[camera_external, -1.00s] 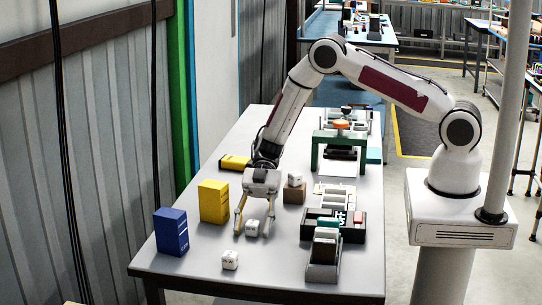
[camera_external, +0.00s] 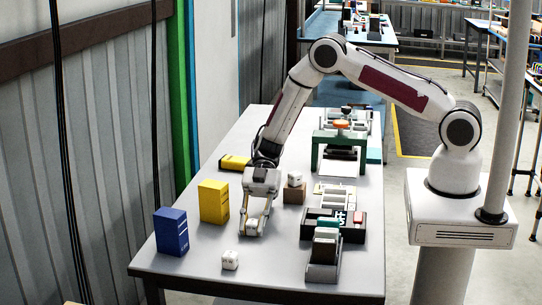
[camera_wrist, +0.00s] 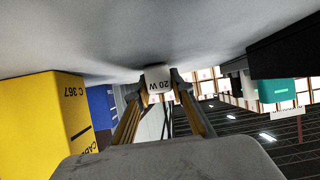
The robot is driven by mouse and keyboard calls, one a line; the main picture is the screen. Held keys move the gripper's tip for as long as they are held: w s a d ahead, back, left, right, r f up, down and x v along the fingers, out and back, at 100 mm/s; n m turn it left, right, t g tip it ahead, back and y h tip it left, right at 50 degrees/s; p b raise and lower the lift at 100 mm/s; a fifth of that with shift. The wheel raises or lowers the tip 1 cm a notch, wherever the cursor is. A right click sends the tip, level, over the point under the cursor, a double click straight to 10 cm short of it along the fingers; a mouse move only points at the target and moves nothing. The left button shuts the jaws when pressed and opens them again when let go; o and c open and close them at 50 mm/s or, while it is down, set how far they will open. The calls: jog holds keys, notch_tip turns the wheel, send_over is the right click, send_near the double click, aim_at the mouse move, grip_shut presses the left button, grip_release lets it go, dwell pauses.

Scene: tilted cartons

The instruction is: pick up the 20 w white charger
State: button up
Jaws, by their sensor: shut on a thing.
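The white charger (camera_wrist: 157,79), a small rounded block marked "20 W", sits between my two fingertips in the wrist view, where the picture is upside down. My gripper (camera_external: 252,229) is shut on it, down at the table top in the outside view, with yellowish fingers. The wrist view shows the fingers (camera_wrist: 158,88) against both sides of the charger. In the outside view the fingers mostly hide the charger. Another white charger (camera_external: 230,260) lies nearer the front edge, and a third white one (camera_external: 294,179) is on a brown box (camera_external: 294,196).
A yellow carton (camera_external: 213,202) and a blue carton (camera_external: 171,231) stand upright to the left. Another yellow carton (camera_external: 234,163) lies behind. Dark trays with several items (camera_external: 348,232) and a green stand (camera_external: 340,138) occupy the right side. The table's front middle is mostly clear.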

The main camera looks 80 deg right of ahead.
aim_at(252, 221)
jog(key=shift+r, duration=4.9)
